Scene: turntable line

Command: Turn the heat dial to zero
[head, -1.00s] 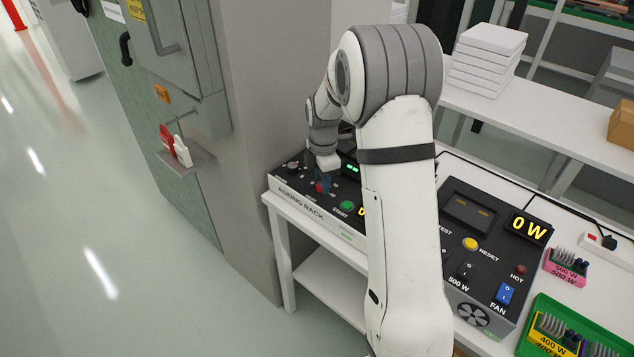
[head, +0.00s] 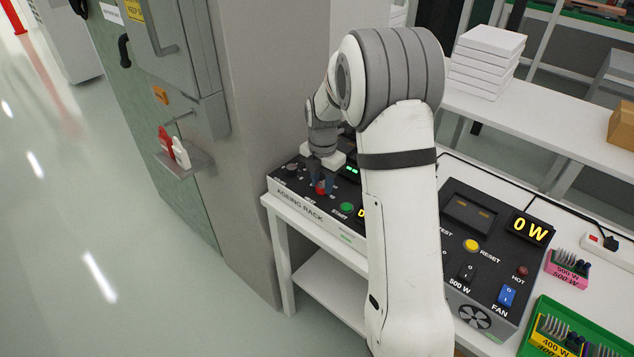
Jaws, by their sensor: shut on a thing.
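The black ageing rack panel (head: 364,172) lies on a white bench, partly hidden behind my arm. A red knob (head: 321,189), which I take to be the heat dial, stands near its front edge; its label is too small to read surely. My gripper (head: 321,184) points down, with its dark fingers on either side of this knob, shut on it. The fingers and the small size hide where the dial points. A green START button (head: 347,207) sits just to the right, and a dark round knob (head: 291,169) to the left.
A grey pillar (head: 255,130) stands close to the left of the bench. To the right are a 0 W load panel (head: 490,215), a pink resistor block (head: 567,268) and a green tray (head: 525,345). White boxes (head: 485,60) are stacked behind.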

